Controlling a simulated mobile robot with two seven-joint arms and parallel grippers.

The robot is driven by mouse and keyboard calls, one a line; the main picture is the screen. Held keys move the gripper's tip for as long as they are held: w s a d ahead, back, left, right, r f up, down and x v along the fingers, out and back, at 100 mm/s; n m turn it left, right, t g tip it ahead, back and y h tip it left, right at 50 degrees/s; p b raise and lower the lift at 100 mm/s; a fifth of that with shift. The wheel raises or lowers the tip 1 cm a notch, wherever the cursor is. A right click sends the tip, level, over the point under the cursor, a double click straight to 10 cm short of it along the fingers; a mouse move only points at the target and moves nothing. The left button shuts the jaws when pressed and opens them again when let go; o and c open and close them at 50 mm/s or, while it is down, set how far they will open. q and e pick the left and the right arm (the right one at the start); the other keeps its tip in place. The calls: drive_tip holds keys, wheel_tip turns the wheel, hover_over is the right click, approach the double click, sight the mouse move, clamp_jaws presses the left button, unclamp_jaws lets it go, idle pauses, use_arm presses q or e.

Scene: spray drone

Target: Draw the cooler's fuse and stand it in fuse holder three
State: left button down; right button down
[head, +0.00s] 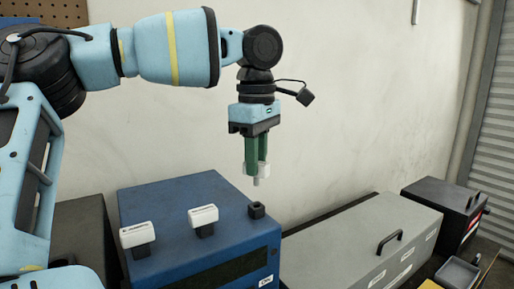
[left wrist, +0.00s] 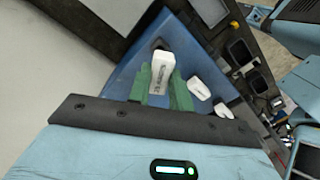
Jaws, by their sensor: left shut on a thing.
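My left gripper (head: 257,172) has green fingers shut on a white fuse (head: 257,181). It holds the fuse upright in the air above the blue box (head: 180,192). In the left wrist view the held fuse (left wrist: 161,72) shows small dark print that I cannot read. Below the held fuse, an empty black fuse holder (head: 256,210) stands at the right end of the box top, with a clear gap between them. Two other white fuses, a middle one (head: 203,214) and a left one (head: 137,234), stand in black holders on the same box. My right gripper is out of view.
A long grey case (head: 362,238) with a black handle lies right of the blue box. A dark box (head: 445,208) with a handle stands farther right. A pale wall rises behind. The air around the held fuse is clear.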

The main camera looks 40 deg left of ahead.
use_arm(q)
wheel_tip(320, 180, down, 2)
drive_tip(key=shift+f, duration=0.55)
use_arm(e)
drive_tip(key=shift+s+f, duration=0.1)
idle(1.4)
use_arm(q)
drive_tip(key=shift+f+b, duration=0.3)
drive_tip(key=shift+f, duration=1.4)
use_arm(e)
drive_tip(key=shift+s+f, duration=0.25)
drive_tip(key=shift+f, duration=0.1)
use_arm(q)
drive_tip(key=c, duration=1.2)
unclamp_jaws()
wheel_tip(320, 180, up, 7)
drive_tip(key=shift+f+b, duration=0.15)
drive_tip(key=shift+b, duration=0.2)
drive_tip(key=shift+r, duration=0.6)
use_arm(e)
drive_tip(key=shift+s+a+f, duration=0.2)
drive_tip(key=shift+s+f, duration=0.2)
